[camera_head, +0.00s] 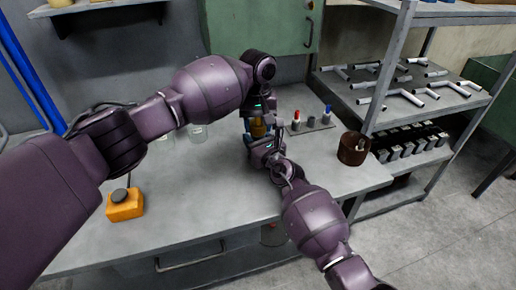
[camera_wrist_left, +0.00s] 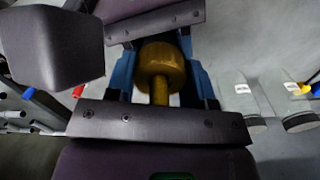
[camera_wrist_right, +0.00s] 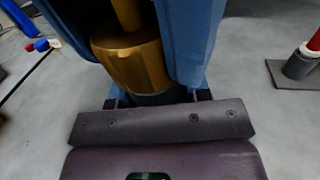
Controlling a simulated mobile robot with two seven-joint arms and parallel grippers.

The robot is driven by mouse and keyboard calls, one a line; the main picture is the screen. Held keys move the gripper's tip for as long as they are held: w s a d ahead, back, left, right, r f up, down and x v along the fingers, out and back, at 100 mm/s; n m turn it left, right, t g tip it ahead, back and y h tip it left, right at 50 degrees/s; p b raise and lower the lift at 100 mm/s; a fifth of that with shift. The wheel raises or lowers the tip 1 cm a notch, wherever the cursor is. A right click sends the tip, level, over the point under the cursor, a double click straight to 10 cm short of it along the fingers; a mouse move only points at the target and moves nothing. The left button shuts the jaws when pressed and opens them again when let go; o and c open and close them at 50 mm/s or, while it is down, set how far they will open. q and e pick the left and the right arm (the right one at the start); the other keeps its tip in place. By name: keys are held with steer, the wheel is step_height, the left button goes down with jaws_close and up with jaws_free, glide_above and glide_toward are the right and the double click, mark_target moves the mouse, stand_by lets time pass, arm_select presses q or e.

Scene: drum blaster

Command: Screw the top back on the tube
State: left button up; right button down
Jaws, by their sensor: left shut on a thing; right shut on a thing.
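A gold-brown tube (camera_head: 258,127) stands upright between my two grippers in the head view. My left gripper (camera_head: 257,112) comes from above and is shut on its upper part, taken to be the top. In the left wrist view a wide gold piece (camera_wrist_left: 160,62) with a narrower stem sits between the blue fingers. My right gripper (camera_head: 264,148) is lower and shut on the tube. In the right wrist view its blue fingers flank a wide gold part (camera_wrist_right: 135,62) with a narrower gold neck. The fingers hide the joint; I cannot tell whether the top is seated.
A small stand (camera_head: 312,127) with red-tipped and blue-tipped items is right of the grippers. A brown cup (camera_head: 353,149) stands near the table's right edge. Clear glasses (camera_head: 197,132) are behind my left arm. An orange box with a black button (camera_head: 125,205) is at left.

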stand_by(0.3)
arm_select(q)
steer(key=o, duration=1)
steer(key=shift+r, duration=2.25)
steer(key=shift+c, duration=0.3)
steer(key=shift+r+n, duration=1.5)
steer(key=shift+r, duration=0.25)
